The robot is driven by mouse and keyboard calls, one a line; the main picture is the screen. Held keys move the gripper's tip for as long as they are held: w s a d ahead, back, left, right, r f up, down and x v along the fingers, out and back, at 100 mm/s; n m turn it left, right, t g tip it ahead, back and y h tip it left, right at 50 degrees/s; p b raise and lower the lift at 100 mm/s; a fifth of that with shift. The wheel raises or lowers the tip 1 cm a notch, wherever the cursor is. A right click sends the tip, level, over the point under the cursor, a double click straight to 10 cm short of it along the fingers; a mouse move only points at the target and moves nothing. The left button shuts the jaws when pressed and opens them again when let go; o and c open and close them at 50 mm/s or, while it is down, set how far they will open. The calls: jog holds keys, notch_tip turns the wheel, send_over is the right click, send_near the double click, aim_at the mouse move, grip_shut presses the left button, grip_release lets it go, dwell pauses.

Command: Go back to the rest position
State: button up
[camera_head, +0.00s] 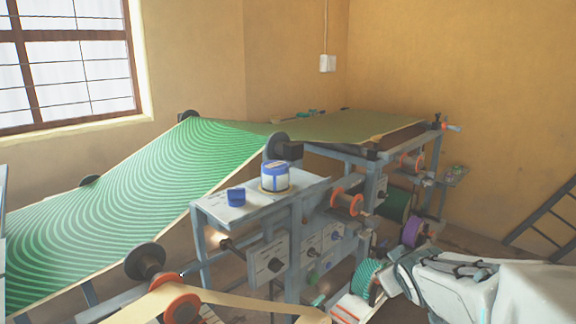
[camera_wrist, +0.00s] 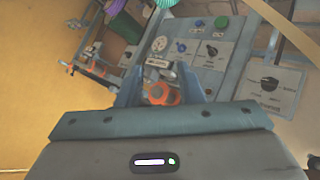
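My arm comes in at the lower right of the head view, low beside the press machine (camera_head: 290,240). Its fingertips cannot be made out there. In the wrist view my gripper (camera_wrist: 161,84) has two blue-grey fingers standing apart. An orange-rimmed part (camera_wrist: 160,93) shows between them, seemingly behind them, with nothing visibly held. The machine's control panel (camera_wrist: 200,60), with several knobs and buttons, lies beyond the fingers.
A jar with a blue lid (camera_head: 275,177) and a small blue cup (camera_head: 236,197) stand on the machine's grey shelf (camera_head: 215,209). A green patterned sheet (camera_head: 130,205) slopes at left. A teal roll (camera_head: 365,278) is close to my arm. A dark ladder-like frame (camera_head: 545,222) leans at right.

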jog(key=s+a+r+m+g+p, duration=0.1)
jog(key=s+a+r+g+p, duration=0.1)
jog(key=s, duration=0.4)
jog(key=s+a+r+m+g+y+p, duration=0.1)
jog(key=s+a+r+m+g+p, duration=0.1)
jog(key=s+p, duration=0.3)
jog(key=s+a+r+m+g+y+p, duration=0.1)
jog(key=s+a+r+g+p, duration=0.2)
jog(key=s, duration=0.5)
jog(key=shift+a+r+m+g+p, duration=0.35)
jog(key=shift+a+r+p, duration=0.25)
jog(key=shift+a, duration=0.25)
